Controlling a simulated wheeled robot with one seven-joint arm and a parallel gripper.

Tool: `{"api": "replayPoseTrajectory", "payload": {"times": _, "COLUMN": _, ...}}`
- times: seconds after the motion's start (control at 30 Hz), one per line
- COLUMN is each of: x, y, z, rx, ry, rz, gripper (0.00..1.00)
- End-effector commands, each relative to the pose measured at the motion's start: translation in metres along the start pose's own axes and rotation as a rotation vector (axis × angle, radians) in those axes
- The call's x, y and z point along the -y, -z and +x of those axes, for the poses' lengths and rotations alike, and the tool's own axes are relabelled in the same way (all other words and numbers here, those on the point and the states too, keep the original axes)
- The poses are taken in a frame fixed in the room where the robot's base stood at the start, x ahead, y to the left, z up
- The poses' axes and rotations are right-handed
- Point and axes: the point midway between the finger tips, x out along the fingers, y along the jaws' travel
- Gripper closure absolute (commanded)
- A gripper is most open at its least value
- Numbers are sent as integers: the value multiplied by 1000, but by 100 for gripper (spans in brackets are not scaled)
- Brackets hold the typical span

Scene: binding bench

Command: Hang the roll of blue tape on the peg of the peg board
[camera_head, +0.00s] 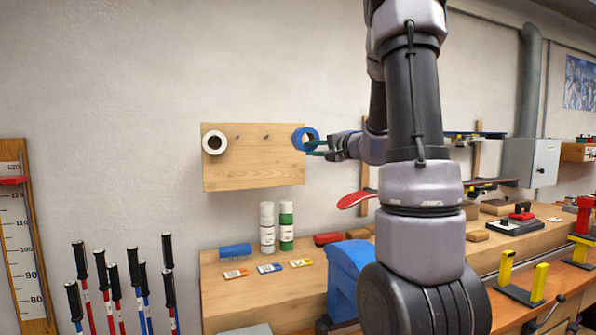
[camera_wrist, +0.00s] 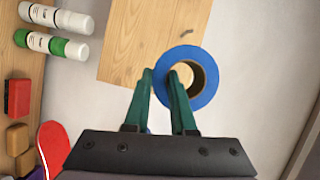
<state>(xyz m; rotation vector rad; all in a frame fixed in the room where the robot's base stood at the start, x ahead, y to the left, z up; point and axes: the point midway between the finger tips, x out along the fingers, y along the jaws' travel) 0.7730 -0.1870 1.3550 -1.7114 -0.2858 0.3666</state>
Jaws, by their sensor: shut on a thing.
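The roll of blue tape (camera_head: 297,139) is at the right end of the wooden peg board (camera_head: 255,170), its ring facing outward. My gripper (camera_head: 316,148) reaches it from the right and is shut on its rim. In the wrist view one finger lies inside the hole of the blue roll (camera_wrist: 211,86) and the other outside, with the tape wall between the fingertips (camera_wrist: 161,76). Two bare pegs show on the board, a left one (camera_head: 237,137) and a right one (camera_head: 267,136). One peg (camera_wrist: 186,33) shows in the wrist view. I cannot tell whether a peg is inside the blue roll.
A white tape roll (camera_head: 205,142) hangs at the board's left end. Below, a white bottle (camera_head: 267,230) and a green-and-white bottle (camera_head: 287,228) stand on the bench (camera_head: 225,290). Ski poles (camera_head: 110,285) stand at left. The wall around the board is clear.

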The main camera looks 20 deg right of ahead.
Motion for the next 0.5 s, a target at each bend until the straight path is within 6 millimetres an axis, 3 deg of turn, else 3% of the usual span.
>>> {"api": "replayPoseTrajectory", "payload": {"times": 0.17, "x": 4, "y": 6, "z": 0, "rx": -21, "ry": 8, "rz": -3, "gripper": 100}}
{"api": "replayPoseTrajectory", "payload": {"times": 0.5, "x": 4, "y": 14, "z": 21, "rx": -17, "ry": 6, "rz": -2, "gripper": 100}}
